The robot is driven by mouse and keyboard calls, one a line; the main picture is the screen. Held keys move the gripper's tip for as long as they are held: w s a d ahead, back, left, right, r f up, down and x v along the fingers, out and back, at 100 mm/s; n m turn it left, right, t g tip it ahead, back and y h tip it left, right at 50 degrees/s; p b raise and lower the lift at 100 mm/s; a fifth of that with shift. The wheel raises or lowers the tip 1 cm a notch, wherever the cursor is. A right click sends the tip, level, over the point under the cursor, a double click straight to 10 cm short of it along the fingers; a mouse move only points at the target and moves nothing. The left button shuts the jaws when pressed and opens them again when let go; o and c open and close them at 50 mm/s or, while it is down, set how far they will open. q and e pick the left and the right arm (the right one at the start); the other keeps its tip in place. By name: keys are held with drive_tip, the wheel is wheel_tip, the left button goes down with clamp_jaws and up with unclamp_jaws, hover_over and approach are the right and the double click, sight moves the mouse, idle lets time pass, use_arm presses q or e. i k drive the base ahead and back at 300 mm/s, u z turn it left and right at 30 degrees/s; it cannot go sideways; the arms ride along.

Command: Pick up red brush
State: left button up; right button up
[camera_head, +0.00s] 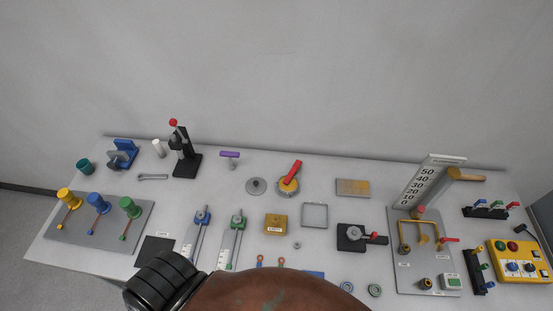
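I cannot clearly make out a red brush on the table (330,237). A red bar-shaped part (292,172) lies slanted over a round yellow-and-grey piece (287,187) near the middle back; I cannot tell whether it is a brush. A purple T-shaped piece (229,154) stands to its left. Neither of my grippers shows in the head view. A large brown rounded shape and a black ribbed part cover the bottom middle and hide the table's front edge there.
A plate with yellow, blue and green knobs (100,221) is at left. A black lever press (184,158) stands at back left. A numbered upright scale (424,182) and a yellow control box (519,263) are at right. A grey wall (280,70) rises behind the table.

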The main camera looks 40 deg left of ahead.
sight(296, 167)
drive_tip(key=u, duration=1.1)
